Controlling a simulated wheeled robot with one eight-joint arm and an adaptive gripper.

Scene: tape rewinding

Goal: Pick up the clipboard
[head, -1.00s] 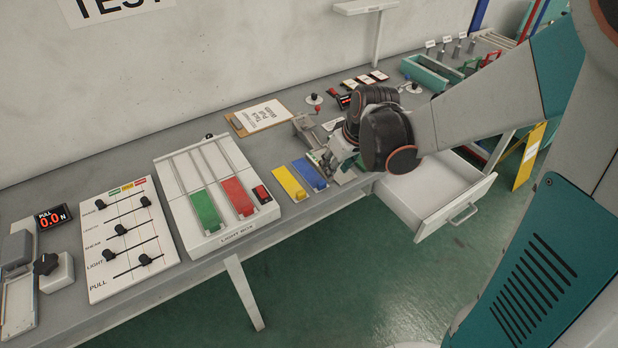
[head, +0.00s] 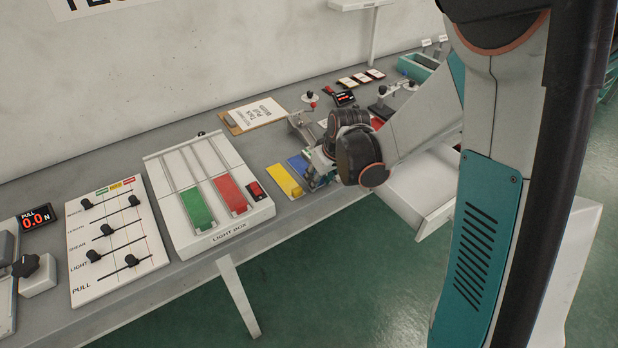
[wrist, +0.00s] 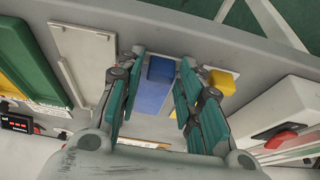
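The clipboard (head: 272,121) is a brown board with a printed white sheet, lying flat on the bench near the wall in the head view. A grey piece sits on its left end. My gripper (head: 314,176) is at the front of the bench, to the right of and nearer than the clipboard, beside the blue strip (head: 297,163). In the wrist view my gripper (wrist: 158,85) has its fingers spread apart, with the blue strip (wrist: 152,98) in the gap between them. It holds nothing.
A yellow strip (head: 283,181) and the light box (head: 170,172) with green and red strips are to the left of my gripper. A drawer (head: 415,195) is open at the front. A slider panel (head: 118,235) is further left.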

